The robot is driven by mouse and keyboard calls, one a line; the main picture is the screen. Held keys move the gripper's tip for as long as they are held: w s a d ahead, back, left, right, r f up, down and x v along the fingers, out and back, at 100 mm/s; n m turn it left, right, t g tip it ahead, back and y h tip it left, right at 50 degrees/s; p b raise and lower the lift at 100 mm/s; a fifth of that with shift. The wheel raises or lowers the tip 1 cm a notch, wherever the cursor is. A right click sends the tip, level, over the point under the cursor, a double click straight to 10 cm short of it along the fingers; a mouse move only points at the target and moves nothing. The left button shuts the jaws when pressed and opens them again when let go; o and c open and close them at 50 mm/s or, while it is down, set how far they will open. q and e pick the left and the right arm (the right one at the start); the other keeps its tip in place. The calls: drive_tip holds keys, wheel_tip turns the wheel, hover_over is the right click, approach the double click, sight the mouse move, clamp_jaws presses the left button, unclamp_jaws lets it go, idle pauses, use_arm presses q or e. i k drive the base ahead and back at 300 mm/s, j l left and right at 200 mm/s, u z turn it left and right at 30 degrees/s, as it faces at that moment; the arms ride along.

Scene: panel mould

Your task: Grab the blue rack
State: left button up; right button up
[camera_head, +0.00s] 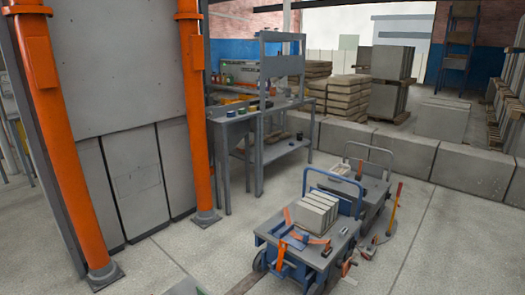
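A tall, narrow blue rack (457,48) with several shelves stands far off at the upper right, near the back wall. Its top is cut off by the picture edge, and its base is partly hidden behind the blocks and pallets. Neither of my grippers is in view, so I see nothing held or touched.
Two blue-grey carts (327,262) stand on the floor at lower right, the nearer one carrying grey blocks (316,211). A row of concrete blocks (405,150) crosses behind them. A metal workbench (285,148) and orange posts (54,130) stand left. Floor (440,240) at right is clear.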

sight(281, 231)
drive_tip(key=i+l+z, duration=0.15)
drive_tip(key=i+l, duration=0.2)
drive_tip(key=i+l+z, duration=0.1)
drive_tip(key=i+l, duration=0.2)
drive_tip(key=i, duration=0.2)
drive_tip(key=i+l+z, duration=0.15)
drive_tip(key=i+l, duration=0.15)
drive_tip(key=i, duration=0.15)
drive_tip(key=i+l+z, duration=0.1)
drive_tip(key=i+l, duration=0.15)
drive_tip(key=i, duration=0.2)
drive_tip(key=i+l+z, duration=0.15)
drive_tip(key=i, duration=0.3)
